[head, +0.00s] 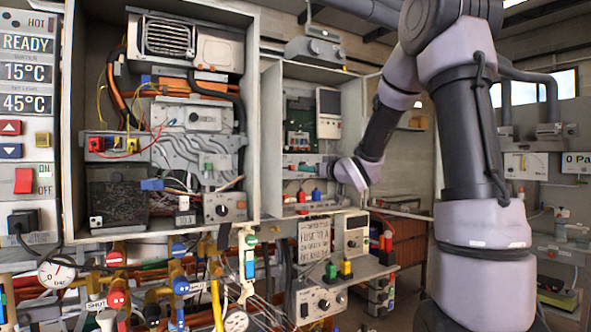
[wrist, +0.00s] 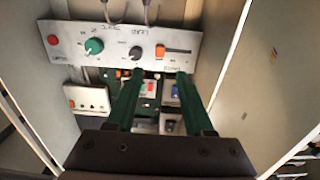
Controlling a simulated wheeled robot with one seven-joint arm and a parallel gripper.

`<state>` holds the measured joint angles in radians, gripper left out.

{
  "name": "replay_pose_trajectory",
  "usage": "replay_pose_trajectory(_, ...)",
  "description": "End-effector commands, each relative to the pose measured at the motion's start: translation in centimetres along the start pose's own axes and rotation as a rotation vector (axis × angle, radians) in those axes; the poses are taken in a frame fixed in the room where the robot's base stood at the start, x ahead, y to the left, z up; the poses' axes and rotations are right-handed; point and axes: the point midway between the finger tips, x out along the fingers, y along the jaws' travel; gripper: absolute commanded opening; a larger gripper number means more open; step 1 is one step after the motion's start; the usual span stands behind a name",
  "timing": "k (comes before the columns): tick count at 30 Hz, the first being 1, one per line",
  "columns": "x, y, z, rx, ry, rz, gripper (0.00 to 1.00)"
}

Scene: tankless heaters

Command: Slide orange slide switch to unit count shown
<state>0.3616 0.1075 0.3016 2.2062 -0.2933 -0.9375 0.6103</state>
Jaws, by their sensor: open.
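An orange slide switch (wrist: 178,50) sits at the right end of a grey panel (wrist: 115,62) in the wrist view. The panel also carries a red button (wrist: 52,39), a green knob (wrist: 93,46) and a dark knob (wrist: 134,52). Its small lettering and the slide's marks are too small to read. My gripper (wrist: 159,77) is open and empty, its two green fingers pointing toward the panel. The fingertips appear just below the slide and the dark knob; I cannot tell the gap in depth. In the head view my gripper (head: 328,167) reaches into the middle cabinet, partly hidden by my wrist.
Cabinet side walls (wrist: 227,45) flank my gripper closely. Below the panel are a white box (wrist: 90,98) and small red and blue parts. In the head view a handwritten sign (head: 314,240) and a grey meter box (head: 352,235) stand below the cabinet. Pipes and valves fill the lower left.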

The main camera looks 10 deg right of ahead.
Motion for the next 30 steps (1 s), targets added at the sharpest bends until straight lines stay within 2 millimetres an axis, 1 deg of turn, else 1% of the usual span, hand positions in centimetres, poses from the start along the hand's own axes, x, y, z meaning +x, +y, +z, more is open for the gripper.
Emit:
replay_pose_trajectory(5,2.8,-0.1,0.1,0.003,-0.001,-0.001,0.53)
replay_pose_trajectory(12,7.3,-0.1,0.1,0.001,-0.001,-0.001,0.53)
replay_pose_trajectory(16,9.0,0.0,0.0,0.001,-0.001,0.001,0.53)
replay_pose_trajectory(21,10.1,0.0,0.0,-0.001,-0.001,0.001,0.53)
replay_pose_trajectory(29,10.2,0.0,0.0,-0.001,-0.001,0.002,0.53)
replay_pose_trajectory(30,10.2,0.0,0.0,-0.001,-0.001,0.002,0.45)
